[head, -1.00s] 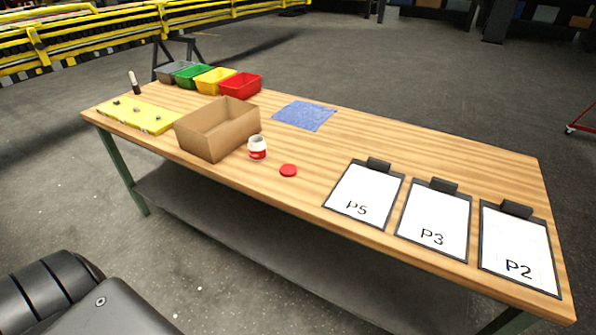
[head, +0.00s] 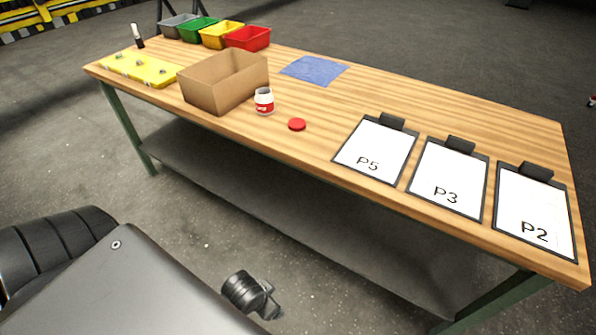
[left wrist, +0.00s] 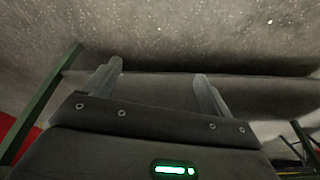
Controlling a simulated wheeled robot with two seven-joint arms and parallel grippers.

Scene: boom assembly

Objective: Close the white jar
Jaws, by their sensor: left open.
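The white jar (head: 264,101) with a red label stands upright and uncovered near the front edge of the table, right of the cardboard box. Its red lid (head: 297,124) lies flat on the table a little to the right of the jar, apart from it. My left gripper (left wrist: 158,75) shows in the left wrist view with its two fingers spread and nothing between them; it faces the floor and the table's lower shelf. Neither jar nor lid shows in that view. My right gripper is not in view.
A cardboard box (head: 225,82) stands left of the jar. Clipboards marked P5 (head: 375,150), P3 (head: 448,181) and P2 (head: 536,213) lie to the right. A blue cloth (head: 314,70), coloured bins (head: 247,38) and a yellow board (head: 139,69) lie farther back. The wooden table between lid and cloth is clear.

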